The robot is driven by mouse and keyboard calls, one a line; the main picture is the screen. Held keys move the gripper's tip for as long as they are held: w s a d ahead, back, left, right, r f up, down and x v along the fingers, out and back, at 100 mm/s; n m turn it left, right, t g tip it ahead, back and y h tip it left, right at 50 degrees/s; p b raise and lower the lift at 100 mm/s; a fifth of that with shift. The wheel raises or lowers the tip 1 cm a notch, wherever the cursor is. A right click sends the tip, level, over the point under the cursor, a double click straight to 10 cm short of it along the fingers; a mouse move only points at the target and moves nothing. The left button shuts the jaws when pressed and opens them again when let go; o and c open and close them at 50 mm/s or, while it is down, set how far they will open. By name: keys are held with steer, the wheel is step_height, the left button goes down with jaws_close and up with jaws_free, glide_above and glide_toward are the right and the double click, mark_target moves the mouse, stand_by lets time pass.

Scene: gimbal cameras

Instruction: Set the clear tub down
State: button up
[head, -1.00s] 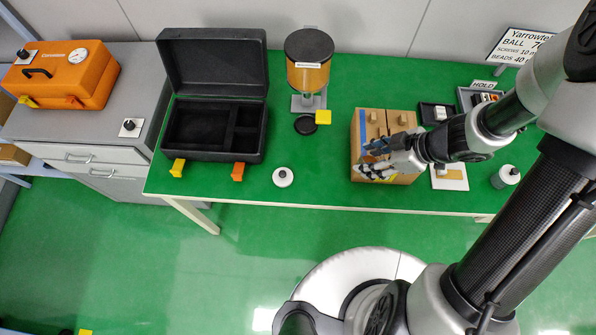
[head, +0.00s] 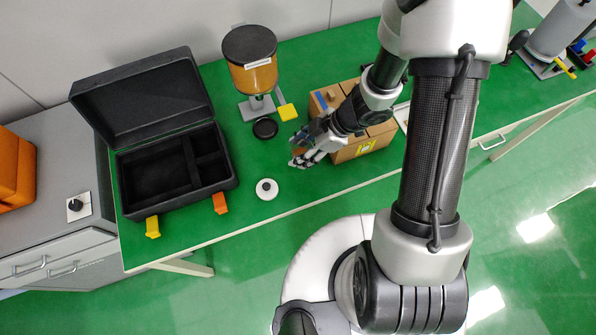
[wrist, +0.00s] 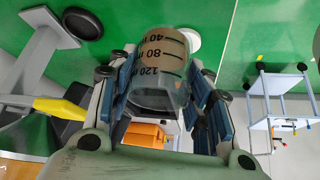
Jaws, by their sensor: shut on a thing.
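The clear tub (wrist: 160,68) shows in the wrist view, see-through, with dark volume marks such as 80 and 120 on its side. My gripper (wrist: 165,95) is shut on it, with blue-padded fingers on both sides. In the head view my gripper (head: 305,150) is above the green table (head: 235,120), just left of the cardboard box. The tub is too small or hidden to make out in the head view. Whether its base touches anything cannot be told.
An open black case (head: 165,165) stands left, with yellow and orange latches. An orange-filled hopper (head: 252,65) stands behind, with a black disc (head: 265,128) before it. The cardboard box (head: 352,140) is right of my gripper.

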step_height(320, 180, down, 11)
steer(key=b, duration=0.5)
steer(key=shift+f, duration=0.15)
steer(key=o, duration=1.3)
steer(key=shift+o, duration=0.2)
